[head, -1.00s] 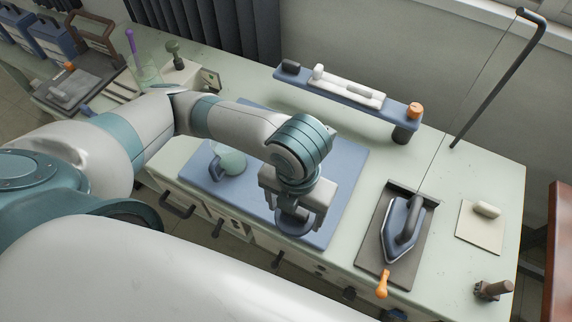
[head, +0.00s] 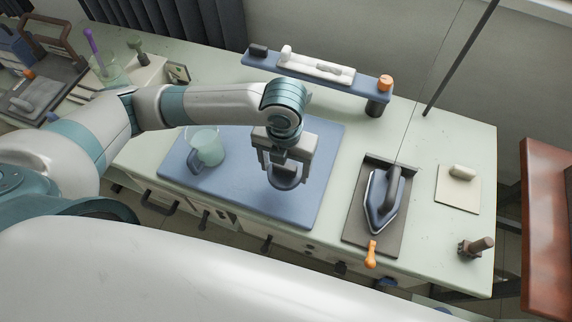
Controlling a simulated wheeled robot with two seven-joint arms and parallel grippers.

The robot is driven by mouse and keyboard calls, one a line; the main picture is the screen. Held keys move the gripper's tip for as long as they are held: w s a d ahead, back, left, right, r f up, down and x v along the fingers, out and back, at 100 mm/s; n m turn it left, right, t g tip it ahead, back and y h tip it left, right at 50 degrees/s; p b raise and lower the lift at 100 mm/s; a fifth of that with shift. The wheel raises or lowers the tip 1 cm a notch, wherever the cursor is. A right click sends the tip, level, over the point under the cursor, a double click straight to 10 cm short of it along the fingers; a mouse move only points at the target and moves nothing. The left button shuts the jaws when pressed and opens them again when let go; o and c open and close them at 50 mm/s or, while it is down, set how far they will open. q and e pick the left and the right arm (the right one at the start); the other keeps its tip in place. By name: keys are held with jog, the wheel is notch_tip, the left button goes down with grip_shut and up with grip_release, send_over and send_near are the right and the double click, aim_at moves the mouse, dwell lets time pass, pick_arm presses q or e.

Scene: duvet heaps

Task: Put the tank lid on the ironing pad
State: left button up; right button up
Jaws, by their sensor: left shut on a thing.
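The ironing pad (head: 235,195) is a flat blue rectangle on the pale green worktop. My left gripper (head: 284,172) is over the right half of the pad, pointing down. It is shut on a dark blue-grey rounded piece, which I take to be the tank lid (head: 287,183). The fingers partly hide the lid, and I cannot tell whether its underside touches the pad. A clear greenish jug (head: 206,145) with a blue-grey handle stands on the left part of the pad. My right gripper is not in view.
An iron (head: 383,205) rests on a dark tray (head: 355,225) right of the pad, with an orange-handled item (head: 371,256) at its front. A raised blue shelf (head: 305,70) runs behind the pad. The pad's front middle is clear.

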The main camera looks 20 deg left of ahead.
aim_at(287, 168)
pick_arm(q)
jog(key=w, duration=0.1)
jog(key=f, duration=0.1)
jog(key=w, duration=0.1)
jog(key=shift+w+a+f, duration=0.2)
jog(key=shift+w+f, duration=0.05)
jog(key=shift+w, duration=0.05)
jog(key=shift+f+p, duration=0.8)
jog(key=shift+f, duration=1.25)
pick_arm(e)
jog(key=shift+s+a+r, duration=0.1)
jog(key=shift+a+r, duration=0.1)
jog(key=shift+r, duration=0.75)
pick_arm(q)
jog(key=shift+f, duration=0.15)
jog(key=o, duration=1)
jog(key=shift+o, duration=0.2)
jog(key=shift+r, duration=0.2)
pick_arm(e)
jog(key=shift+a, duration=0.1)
